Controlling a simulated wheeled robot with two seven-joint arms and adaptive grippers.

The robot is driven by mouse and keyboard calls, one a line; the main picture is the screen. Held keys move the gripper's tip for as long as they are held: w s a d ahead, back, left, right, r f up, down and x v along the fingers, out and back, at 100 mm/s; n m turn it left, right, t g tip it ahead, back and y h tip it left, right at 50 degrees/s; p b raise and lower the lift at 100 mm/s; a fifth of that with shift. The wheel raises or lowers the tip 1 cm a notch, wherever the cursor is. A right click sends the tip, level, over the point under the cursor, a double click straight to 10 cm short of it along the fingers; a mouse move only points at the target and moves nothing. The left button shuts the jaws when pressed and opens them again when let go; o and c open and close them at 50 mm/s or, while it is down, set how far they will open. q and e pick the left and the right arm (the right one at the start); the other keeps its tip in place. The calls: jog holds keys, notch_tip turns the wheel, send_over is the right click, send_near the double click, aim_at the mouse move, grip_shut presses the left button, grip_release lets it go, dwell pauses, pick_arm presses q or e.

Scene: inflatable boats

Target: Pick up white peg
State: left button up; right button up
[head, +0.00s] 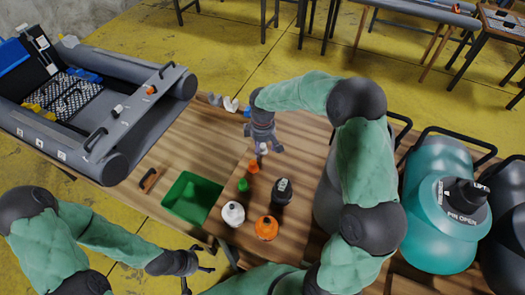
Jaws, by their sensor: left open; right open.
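A small white peg (263,149) is on the wooden table, at the far end of a row with an orange peg (253,167) and a green peg (243,185). My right gripper (266,147) points down at the white peg, with its fingers open around or just above it. I cannot tell how much height is left between them, and the gripper partly hides the peg. My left gripper (199,278) is open and empty, low at the table's near edge, away from the pegs.
A white bottle (233,215), an orange bottle (267,229) and a black bottle (282,192) stand near the pegs. A green bin (192,198) is to the left. A grey inflatable boat (140,130) fills the far left.

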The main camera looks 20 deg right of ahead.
jog(key=shift+c, duration=0.3)
jog(key=c, duration=1)
jog(key=shift+r, duration=0.2)
